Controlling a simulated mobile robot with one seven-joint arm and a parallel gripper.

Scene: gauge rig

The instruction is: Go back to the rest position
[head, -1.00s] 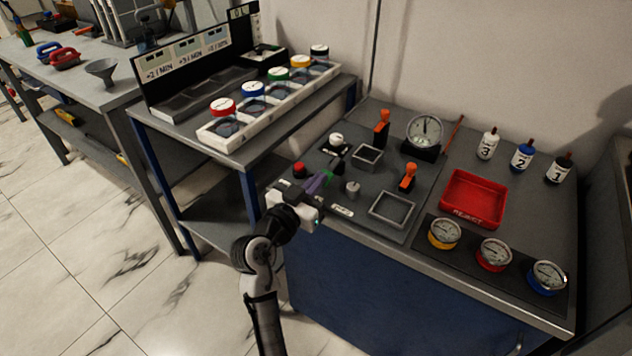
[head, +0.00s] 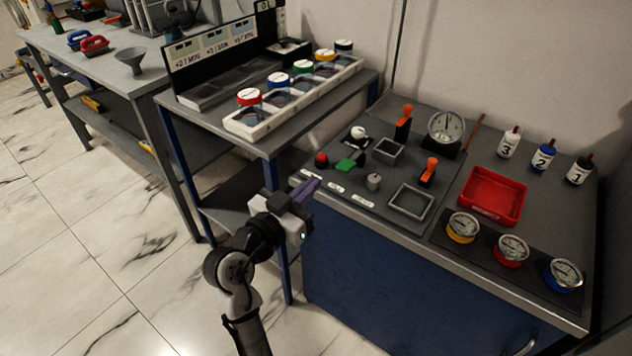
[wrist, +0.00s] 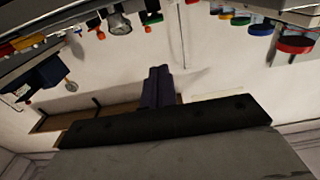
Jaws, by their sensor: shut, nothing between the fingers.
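My gripper (head: 307,190) is in the head view at the front left edge of the rig bench (head: 400,222). Its purple fingers are closed together with nothing between them. The green control (head: 350,161) and the red button (head: 321,159) on the panel lie just beyond the fingertips, apart from them. In the wrist view my shut fingers (wrist: 157,85) point toward a pale wall, with the bench items along the upper edge.
A red tray (head: 492,196), three gauges and three numbered bottles are on the right. Open tiled floor (head: 110,250) lies at left.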

